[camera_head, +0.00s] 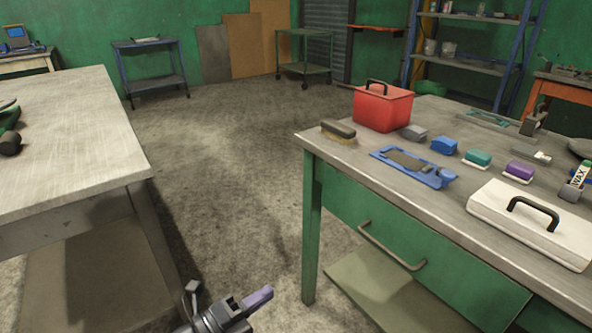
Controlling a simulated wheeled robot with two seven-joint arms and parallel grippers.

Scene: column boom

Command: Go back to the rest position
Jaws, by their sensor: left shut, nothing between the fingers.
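My left gripper (256,300) shows at the bottom of the head view, low over the floor between the two workbenches. Its fingers are shut with nothing between them, and it touches nothing that I can see. My right gripper is not in view.
A green workbench (440,220) on the right holds a red box (383,106), a brush (339,131), a blue tool (412,166), several coloured blocks and a white handled case (535,222). A metal-topped bench (75,140) stands left. Floor (235,160) between them is clear, with carts behind.

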